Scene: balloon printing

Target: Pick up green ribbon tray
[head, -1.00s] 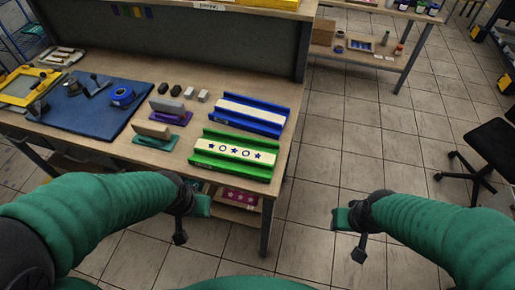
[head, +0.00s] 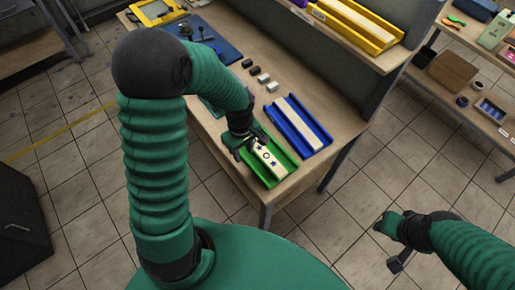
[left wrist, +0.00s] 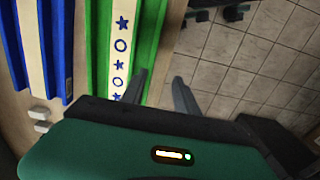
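The green ribbon tray (head: 284,157) lies near the table's front edge, with a cream ribbon (head: 266,155) printed with dark blue stars and rings along its middle. My left gripper (head: 240,147) is at the tray's near-left end and hides part of it. In the left wrist view the green tray (left wrist: 148,40) runs up from the fingers. The left gripper (left wrist: 162,90) is open there, one finger over the tray's outer edge and the other over the floor side. Contact cannot be told. My right gripper (head: 388,222) is over the floor, away from the table; its opening is unclear.
A blue tray (head: 318,140) with a plain cream strip lies beside the green one. Small dark and white blocks (head: 264,78) sit behind. A shelf with a yellow tray (head: 350,25) stands above the table's back.

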